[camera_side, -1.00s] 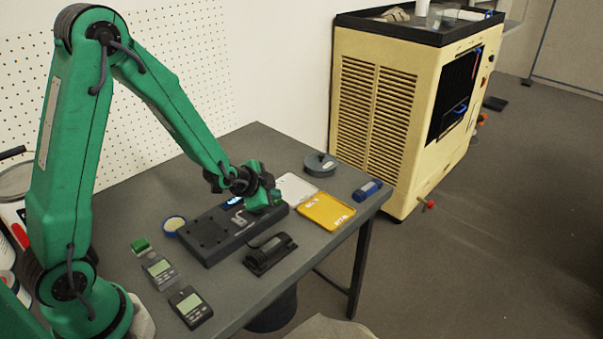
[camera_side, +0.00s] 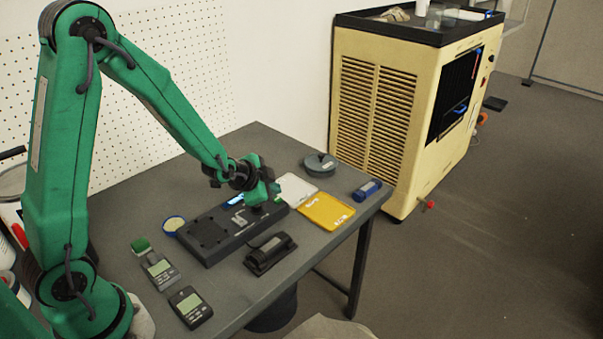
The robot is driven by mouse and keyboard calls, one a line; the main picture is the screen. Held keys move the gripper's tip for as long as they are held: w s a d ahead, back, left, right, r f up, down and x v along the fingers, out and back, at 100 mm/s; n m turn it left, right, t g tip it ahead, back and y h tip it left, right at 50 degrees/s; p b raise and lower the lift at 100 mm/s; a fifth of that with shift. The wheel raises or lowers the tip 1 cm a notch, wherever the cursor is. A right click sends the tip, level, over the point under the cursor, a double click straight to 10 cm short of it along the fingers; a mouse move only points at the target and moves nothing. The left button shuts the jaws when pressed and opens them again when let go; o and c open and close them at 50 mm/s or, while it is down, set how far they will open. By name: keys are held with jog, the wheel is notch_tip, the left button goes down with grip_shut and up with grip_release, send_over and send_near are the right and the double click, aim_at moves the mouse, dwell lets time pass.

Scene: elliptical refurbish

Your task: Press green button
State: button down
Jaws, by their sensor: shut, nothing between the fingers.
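A black control box (camera_side: 222,239) lies on the grey table, with a square panel at its left end and a small lit display near its back edge. My gripper (camera_side: 262,198), green and black, is over the right end of this box and is shut with nothing in it. Its fingertips are low, close to the box top; I cannot tell whether they touch it. I cannot make out a green button on the box; my gripper hides part of that end. A small green block (camera_side: 141,245) sits on the table left of the box.
A yellow tray (camera_side: 326,211), a pale flat panel (camera_side: 297,189), a round grey pot (camera_side: 320,164) and a blue cylinder (camera_side: 367,190) are right of the box. A black holder (camera_side: 270,253) and two meters (camera_side: 190,307) lie in front. A beige cabinet (camera_side: 375,97) stands beyond the table.

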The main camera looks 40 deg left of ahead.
dwell(0.3)
notch_tip(320, 180, up, 5)
dwell(0.7)
dwell(0.6)
jog(key=s+d+r+n+g, duration=0.1)
jog(key=s+r+n, duration=0.3)
jog(key=s, duration=0.8)
jog(key=s+d+r+n+g, duration=0.2)
jog(key=s+r+n, duration=0.2)
jog(key=s+r, duration=0.5)
jog(key=s, duration=0.3)
jog(key=shift+d+r+g+h, duration=0.15)
jog(key=shift+d+g+h, duration=0.1)
jog(key=shift+g+h, duration=0.05)
